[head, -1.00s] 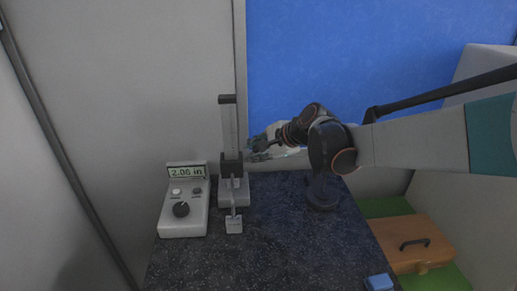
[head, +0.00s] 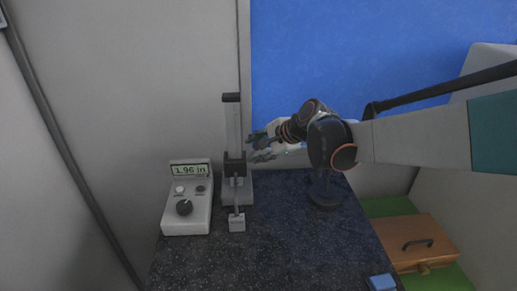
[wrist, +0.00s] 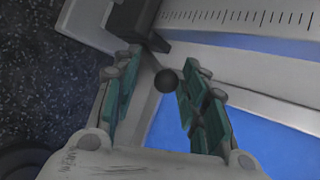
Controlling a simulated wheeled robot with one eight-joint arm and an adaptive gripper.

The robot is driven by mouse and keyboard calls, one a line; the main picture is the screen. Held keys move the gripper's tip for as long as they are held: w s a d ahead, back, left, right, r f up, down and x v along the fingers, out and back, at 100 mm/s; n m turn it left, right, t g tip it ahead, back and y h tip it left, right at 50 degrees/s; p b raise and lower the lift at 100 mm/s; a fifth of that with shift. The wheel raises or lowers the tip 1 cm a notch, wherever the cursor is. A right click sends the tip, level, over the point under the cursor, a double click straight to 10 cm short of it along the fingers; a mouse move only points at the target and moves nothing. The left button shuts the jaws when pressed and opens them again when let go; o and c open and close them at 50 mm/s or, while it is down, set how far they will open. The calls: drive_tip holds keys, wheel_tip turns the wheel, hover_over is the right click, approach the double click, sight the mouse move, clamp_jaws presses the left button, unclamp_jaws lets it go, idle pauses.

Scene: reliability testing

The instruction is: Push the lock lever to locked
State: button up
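The height gauge stands on the dark speckled table, with an upright scale column (head: 232,125) and a dark carriage (head: 235,166) low on it. In the wrist view, the lock lever (wrist: 166,80) is a thin stem with a dark round knob, sticking out from the dark carriage (wrist: 138,18). My gripper (head: 252,147) is just right of the carriage, its fingers spread. In the wrist view, the knob sits between the teal finger pads of my gripper (wrist: 156,75), nearer the right one; contact cannot be told. The lever is too small to make out in the head view.
A grey readout box (head: 187,205) with a knob stands left of the gauge and shows 1.96 in. A small light block (head: 237,223) is in front of the gauge. A wooden box (head: 415,243) and a blue block (head: 381,283) are at lower right. The table's middle is clear.

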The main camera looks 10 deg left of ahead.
drive_tip(key=v, duration=1.2)
